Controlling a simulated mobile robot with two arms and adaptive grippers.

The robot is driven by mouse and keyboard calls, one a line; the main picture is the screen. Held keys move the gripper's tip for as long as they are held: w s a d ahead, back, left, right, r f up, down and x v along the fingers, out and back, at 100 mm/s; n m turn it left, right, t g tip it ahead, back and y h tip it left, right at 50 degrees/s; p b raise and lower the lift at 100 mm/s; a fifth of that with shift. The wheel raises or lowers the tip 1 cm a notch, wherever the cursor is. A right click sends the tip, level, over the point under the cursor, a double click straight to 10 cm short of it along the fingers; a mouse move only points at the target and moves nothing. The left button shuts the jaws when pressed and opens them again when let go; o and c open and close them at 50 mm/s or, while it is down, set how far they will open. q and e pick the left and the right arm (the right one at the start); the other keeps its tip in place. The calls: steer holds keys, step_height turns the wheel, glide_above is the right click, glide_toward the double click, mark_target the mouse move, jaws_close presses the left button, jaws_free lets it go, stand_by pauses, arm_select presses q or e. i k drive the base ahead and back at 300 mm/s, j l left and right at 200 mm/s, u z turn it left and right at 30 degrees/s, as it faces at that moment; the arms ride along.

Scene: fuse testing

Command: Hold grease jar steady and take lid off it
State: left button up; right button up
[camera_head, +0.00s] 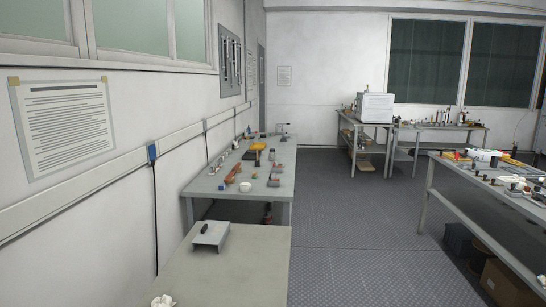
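No grease jar or lid can be clearly made out from this distance. A small white round object (245,187) stands near the front edge of the middle bench; it is too small to tell whether it is a jar. Neither of my grippers is in view.
A near table (235,275) carries a small grey stand (211,236) and a partly cut-off white object (162,301). Behind it, a bench (222,186) holds several small parts. A right-hand bench (440,187) is cluttered, with boxes (507,284) beneath. The floor (345,210) between is clear.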

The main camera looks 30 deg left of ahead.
mark_target(272, 155)
steer(key=i+l+z, duration=0.1)
steer(key=i+l, duration=0.15)
steer(key=i, duration=0.2)
steer(key=i+l+z, duration=0.1)
steer(key=i, duration=0.35)
steer(key=i+l+z, duration=0.1)
steer(key=i+l, duration=0.2)
steer(key=i, duration=0.2)
steer(key=i+j+u, duration=0.2)
steer(key=i+u, duration=0.15)
steer(key=i, duration=0.25)
steer(key=i+u, duration=0.4)
steer(key=i, duration=0.2)
steer(key=i+l+u, duration=0.15)
steer(key=i+u, duration=0.2)
steer(key=i, duration=0.25)
steer(key=i+u, duration=0.15)
steer(key=i, duration=0.35)
steer(key=i+l+u, duration=0.15)
steer(key=i, duration=0.35)
steer(key=i+l+u, duration=0.2)
steer(key=i, duration=0.3)
steer(key=i+l+u, duration=0.15)
steer(key=i, duration=0.35)
